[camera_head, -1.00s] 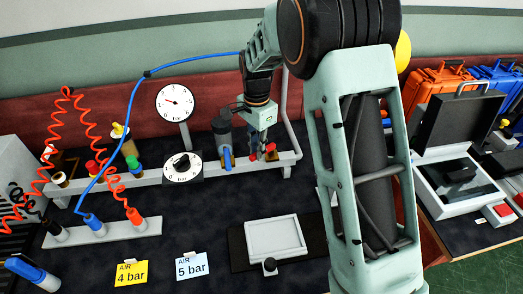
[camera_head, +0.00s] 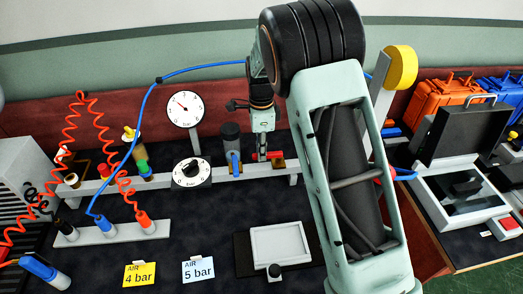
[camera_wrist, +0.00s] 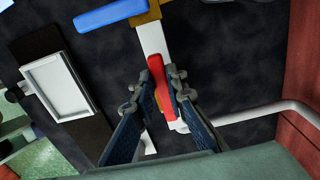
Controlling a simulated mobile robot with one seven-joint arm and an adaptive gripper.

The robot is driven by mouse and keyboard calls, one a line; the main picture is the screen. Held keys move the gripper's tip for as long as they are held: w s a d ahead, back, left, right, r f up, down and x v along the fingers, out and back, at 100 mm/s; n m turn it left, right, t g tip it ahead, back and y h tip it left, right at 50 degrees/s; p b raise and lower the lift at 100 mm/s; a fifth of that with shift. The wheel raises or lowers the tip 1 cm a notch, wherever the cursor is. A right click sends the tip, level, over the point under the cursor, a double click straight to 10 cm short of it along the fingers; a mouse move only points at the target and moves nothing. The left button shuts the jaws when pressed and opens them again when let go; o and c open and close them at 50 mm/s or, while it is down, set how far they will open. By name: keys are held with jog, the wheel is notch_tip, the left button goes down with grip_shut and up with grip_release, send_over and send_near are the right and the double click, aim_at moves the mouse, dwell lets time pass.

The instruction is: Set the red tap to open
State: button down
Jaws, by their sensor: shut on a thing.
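The red tap (camera_head: 274,155) sits on the white pipe rail (camera_head: 212,177) at the back of the bench, right of the blue tap (camera_head: 235,164). My gripper (camera_head: 262,152) reaches down over the red tap. In the wrist view the red handle (camera_wrist: 158,75) stands between the two fingers of my gripper (camera_wrist: 161,87), which are shut on it. There the handle lies roughly along the white rail, while the blue handle (camera_wrist: 110,14) lies across its rail. Part of the tap's body is hidden by the handle and fingers.
A round dial gauge (camera_head: 185,108) stands behind the rail, with a black knob (camera_head: 190,170) in front of it. A blue hose (camera_head: 136,110) and a red coiled hose (camera_head: 119,180) are on the left. A white tray (camera_head: 279,245) and two pressure cards lie in front.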

jog(key=shift+w+r, duration=0.1)
jog(key=c, duration=1.9)
grip_release()
jog(key=shift+c, duration=0.2)
notch_tip(320, 180, up, 12)
